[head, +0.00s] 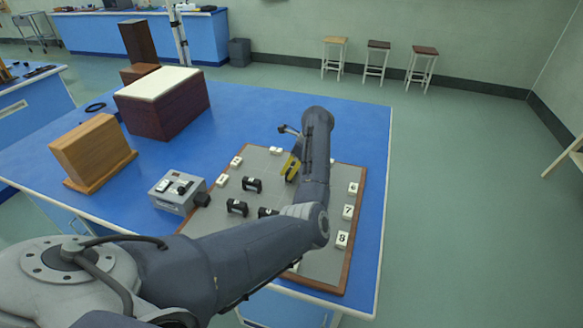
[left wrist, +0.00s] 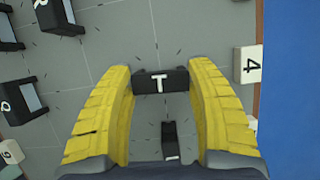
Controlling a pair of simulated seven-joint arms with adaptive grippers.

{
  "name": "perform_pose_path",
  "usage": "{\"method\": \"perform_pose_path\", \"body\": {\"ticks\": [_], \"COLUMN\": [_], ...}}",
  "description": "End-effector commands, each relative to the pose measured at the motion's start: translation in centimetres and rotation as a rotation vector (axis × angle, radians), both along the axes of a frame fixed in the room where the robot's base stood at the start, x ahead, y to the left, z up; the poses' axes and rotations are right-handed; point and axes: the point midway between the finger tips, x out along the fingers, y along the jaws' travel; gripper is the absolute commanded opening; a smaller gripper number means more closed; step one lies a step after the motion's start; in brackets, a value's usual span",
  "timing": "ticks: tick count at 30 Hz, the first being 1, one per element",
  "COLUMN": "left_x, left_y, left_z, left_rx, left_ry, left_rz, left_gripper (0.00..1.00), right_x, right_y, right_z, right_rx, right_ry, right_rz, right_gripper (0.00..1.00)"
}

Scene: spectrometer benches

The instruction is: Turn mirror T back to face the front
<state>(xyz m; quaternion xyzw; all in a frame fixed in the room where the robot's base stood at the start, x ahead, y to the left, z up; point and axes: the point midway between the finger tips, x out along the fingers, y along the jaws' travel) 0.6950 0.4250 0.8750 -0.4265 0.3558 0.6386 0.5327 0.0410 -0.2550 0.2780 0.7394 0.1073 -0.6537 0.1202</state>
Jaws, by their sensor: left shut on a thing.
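Mirror T (left wrist: 161,82) is a small black block with a white letter T, on the grey board in the left wrist view. My left gripper (left wrist: 163,78) has its two yellow fingers on either side of it and is shut on it. In the head view the left gripper (head: 291,168) is low over the far part of the board (head: 325,255), and mirror T cannot be made out behind it. Other black lettered mirrors stand on the board, such as one (head: 252,185) to the gripper's left. My right gripper is not in view.
Another black piece (left wrist: 169,140) lies between my fingers, nearer the palm. White numbered blocks, such as 4 (left wrist: 248,65) and 8 (head: 342,239), line the board edges. A grey switch box (head: 175,193) and wooden boxes (head: 95,152) stand left on the blue bench.

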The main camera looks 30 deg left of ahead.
Motion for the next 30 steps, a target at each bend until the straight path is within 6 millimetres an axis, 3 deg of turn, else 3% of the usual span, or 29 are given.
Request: {"method": "perform_pose_path", "body": {"ticks": [30], "left_x": [-0.12], "left_y": [0.14], "left_z": [-0.06], "left_rx": [0.001], "left_ry": [-0.001], "left_rz": [-0.901], "left_gripper": [0.28], "right_x": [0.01], "right_y": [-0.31], "right_z": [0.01], "right_rx": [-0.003], "right_ry": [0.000], "right_rz": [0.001], "right_gripper": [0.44]}}
